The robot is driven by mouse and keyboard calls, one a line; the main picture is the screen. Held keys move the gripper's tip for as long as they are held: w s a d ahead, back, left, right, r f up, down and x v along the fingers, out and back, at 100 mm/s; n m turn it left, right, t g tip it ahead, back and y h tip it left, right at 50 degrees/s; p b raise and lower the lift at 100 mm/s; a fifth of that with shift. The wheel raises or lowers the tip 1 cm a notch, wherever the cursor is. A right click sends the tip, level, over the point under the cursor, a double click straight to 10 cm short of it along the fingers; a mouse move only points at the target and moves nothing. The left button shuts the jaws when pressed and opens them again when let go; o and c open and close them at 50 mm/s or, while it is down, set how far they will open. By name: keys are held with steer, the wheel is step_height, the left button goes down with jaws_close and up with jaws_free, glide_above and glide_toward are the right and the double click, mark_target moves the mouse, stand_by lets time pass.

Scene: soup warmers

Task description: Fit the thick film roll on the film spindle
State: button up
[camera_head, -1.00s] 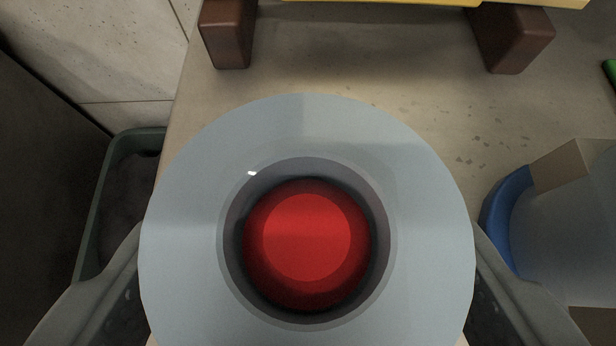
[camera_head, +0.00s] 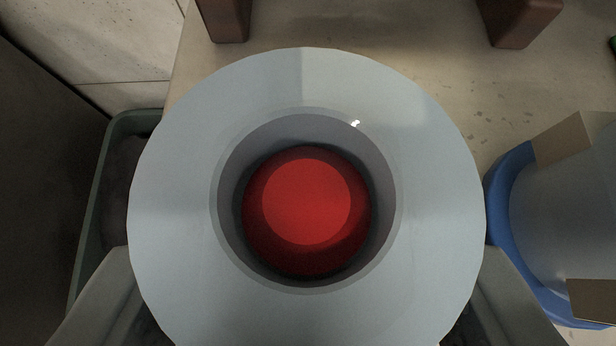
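The thick film roll (camera_head: 170,180) is a wide pale grey-blue ring, seen from above with its open core near the middle of the view. A round red knob-like top (camera_head: 306,200) shows inside the core, below the roll's upper face, with a dark gap around it. It sits close to central in the hole. I cannot tell whether it is the spindle's top. My gripper (camera_head: 307,290) has one finger on each side of the roll, against its outer edge in the picture. It looks shut on the roll; the fingertips are hidden behind it.
A blue-rimmed clear container (camera_head: 510,195) with tan tabs stands close on the right. A dark green bin (camera_head: 92,215) is at the left, beyond the counter edge. Two brown feet (camera_head: 226,22) stand at the back. The beige counter (camera_head: 440,70) is bare between them.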

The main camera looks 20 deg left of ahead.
steer(key=shift+r, duration=0.55)
stand_by(0.4)
steer(key=shift+r, duration=2.85)
